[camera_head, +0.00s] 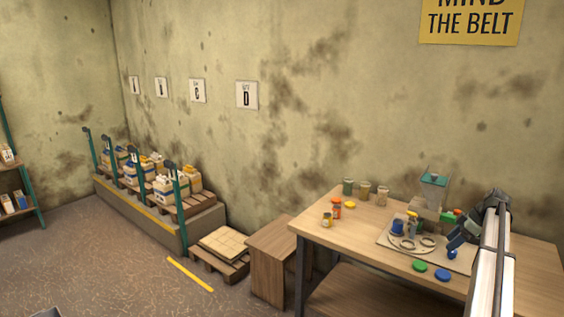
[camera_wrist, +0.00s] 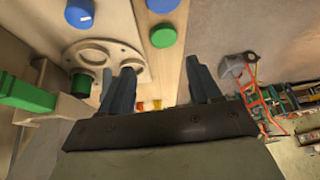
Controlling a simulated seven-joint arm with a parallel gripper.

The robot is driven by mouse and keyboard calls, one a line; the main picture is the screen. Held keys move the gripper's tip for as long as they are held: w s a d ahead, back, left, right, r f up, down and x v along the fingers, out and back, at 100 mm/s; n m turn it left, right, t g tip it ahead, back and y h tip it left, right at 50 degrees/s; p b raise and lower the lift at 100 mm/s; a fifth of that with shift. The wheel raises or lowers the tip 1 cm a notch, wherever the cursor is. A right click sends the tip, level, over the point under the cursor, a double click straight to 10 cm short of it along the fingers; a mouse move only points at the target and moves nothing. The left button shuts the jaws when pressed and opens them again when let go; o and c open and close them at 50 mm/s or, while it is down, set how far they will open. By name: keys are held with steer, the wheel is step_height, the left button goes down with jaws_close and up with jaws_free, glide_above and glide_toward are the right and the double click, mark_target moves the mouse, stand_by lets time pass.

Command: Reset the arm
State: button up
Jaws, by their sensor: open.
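My gripper (camera_head: 459,238) hangs over the right part of the wooden workbench (camera_head: 385,237), beside a light grey board (camera_head: 392,241). In the wrist view my gripper (camera_wrist: 162,86) has its two dark fingers spread wide, with nothing between them. The fingers point along the bench, toward small orange and yellow jars in the distance.
Several jars (camera_head: 348,187) stand at the back. Pallets with boxes (camera_head: 165,185) are far left. The bench front is mostly clear.

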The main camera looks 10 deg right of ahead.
steer(key=s+a+f+m+g, duration=0.2)
steer(key=s+a+f, duration=0.2)
steer(key=a+f, duration=0.8)
steer(key=s+a+f+m+g, duration=0.1)
steer(key=s+a+f, duration=0.3)
steer(key=a+f, duration=0.8)
steer(key=s+a+f+m+g, duration=0.2)
steer(key=s+a+f, duration=0.2)
steer(key=a+f, duration=0.8)
steer(key=s+a+f+m+g+h, duration=0.1)
steer(key=s+a+f, duration=0.4)
steer(key=s+a, duration=0.15)
steer(key=s+a+f+m+g, duration=0.2)
steer(key=s+a+f, duration=0.2)
steer(key=s+a, duration=0.3)
steer(key=s+a+f+m+g+h, duration=0.1)
steer(key=s+a+f, duration=0.1)
steer(key=s, duration=0.9)
steer(key=s+a+f+m+g+h, duration=0.1)
steer(key=s+a+f+h, duration=0.1)
steer(key=s, duration=0.9)
steer(key=shift+a+f+h, duration=0.3)
steer(key=shift+a+f, duration=0.25)
steer(key=shift+a, duration=0.15)
